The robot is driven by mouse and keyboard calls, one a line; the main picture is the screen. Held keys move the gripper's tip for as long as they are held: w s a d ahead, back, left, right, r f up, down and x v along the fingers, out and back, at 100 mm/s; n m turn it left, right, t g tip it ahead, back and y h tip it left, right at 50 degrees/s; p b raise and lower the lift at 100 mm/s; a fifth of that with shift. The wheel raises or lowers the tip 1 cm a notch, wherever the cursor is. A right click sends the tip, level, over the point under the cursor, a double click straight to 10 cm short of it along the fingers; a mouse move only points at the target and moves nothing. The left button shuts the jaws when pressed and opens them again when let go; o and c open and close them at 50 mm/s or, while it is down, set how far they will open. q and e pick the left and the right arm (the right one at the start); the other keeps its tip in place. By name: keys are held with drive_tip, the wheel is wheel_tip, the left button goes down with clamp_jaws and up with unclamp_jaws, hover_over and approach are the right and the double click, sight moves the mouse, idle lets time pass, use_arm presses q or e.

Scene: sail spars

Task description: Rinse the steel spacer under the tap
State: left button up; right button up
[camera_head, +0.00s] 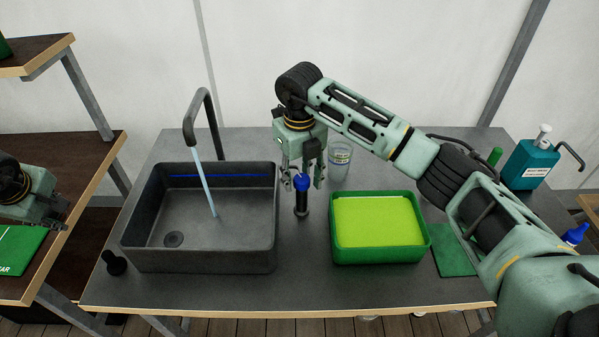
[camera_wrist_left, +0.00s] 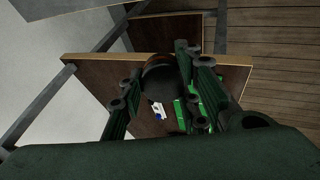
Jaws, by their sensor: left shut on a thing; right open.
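My left gripper (camera_head: 62,213) is at the far left, over the brown shelf. In the left wrist view its fingers (camera_wrist_left: 157,92) are shut on a dark, round, shiny piece (camera_wrist_left: 163,78), which looks like the steel spacer. In the head view I cannot make this piece out. The black tap (camera_head: 203,118) arches over the dark sink (camera_head: 262,235), and a stream of water (camera_head: 204,182) runs from it into the basin. My right gripper (camera_head: 302,180) is open, pointing down, its fingers either side of the blue top of a black post (camera_head: 302,204) right of the sink.
A green tray with a lime pad (camera_head: 380,222) stands right of the post. A clear cup (camera_head: 340,160) is behind it. A teal bottle (camera_head: 530,163) stands at the back right. A green mat (camera_head: 20,252) lies on the left shelf (camera_head: 93,147). A gap separates shelf and counter.

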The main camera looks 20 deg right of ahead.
clamp_jaws()
idle(0.5)
use_arm(q)
drive_tip(key=shift+f, duration=0.15)
use_arm(e)
drive_tip(key=shift+f, duration=0.1)
use_arm(q)
drive_tip(key=shift+d+f+b, duration=0.1)
drive_tip(key=shift+f+b, duration=0.35)
drive_tip(key=shift+b, duration=0.2)
use_arm(e)
drive_tip(key=shift+m, duration=1.1)
use_arm(q)
drive_tip(key=shift+f+b, duration=0.55)
use_arm(e)
drive_tip(key=shift+w+a+m, duration=0.1)
drive_tip(key=shift+w+m, duration=0.05)
drive_tip(key=shift+m, duration=1.55)
drive_tip(key=shift+c, duration=1.7)
unclamp_jaws()
use_arm(q)
drive_tip(key=shift+a, duration=0.2)
use_arm(e)
drive_tip(key=o, duration=0.3)
drive_tip(key=shift+a, duration=0.1)
